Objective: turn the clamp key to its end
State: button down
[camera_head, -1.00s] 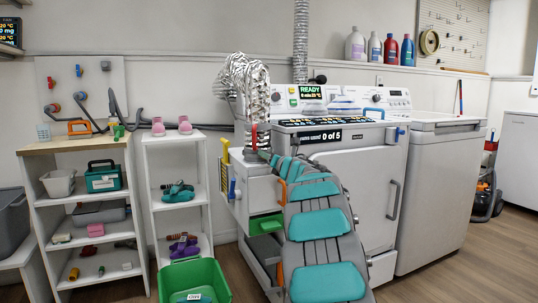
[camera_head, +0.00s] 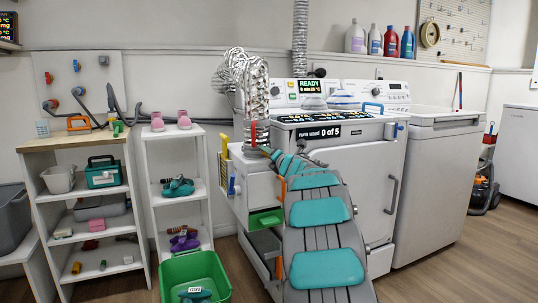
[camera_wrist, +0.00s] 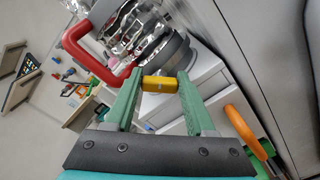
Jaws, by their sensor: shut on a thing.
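The silver foil duct (camera_head: 255,85) bends down to the white drawer cabinet, and it also shows in the wrist view (camera_wrist: 130,30). A grey band (camera_wrist: 165,52) circles its lower end. A short yellow piece (camera_wrist: 160,83), which looks like the clamp key, lies beside the band. My gripper (camera_wrist: 158,86) is shut on it, one green fingertip at each end. A red handle (camera_wrist: 80,45) arches beside the duct, apart from my fingers. In the head view my gripper (camera_head: 268,152) is at the duct's foot, and the yellow piece cannot be made out there.
The white cabinet (camera_head: 252,168) with a green drawer (camera_head: 265,219) stands under the duct. The washer (camera_head: 365,180) is close on the right. An orange handle (camera_wrist: 245,130) is near my right finger. White shelves and a green bin (camera_head: 190,265) are to the left.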

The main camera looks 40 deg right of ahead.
jog(key=shift+f, duration=0.15)
jog(key=shift+c, duration=1.2)
grip_release()
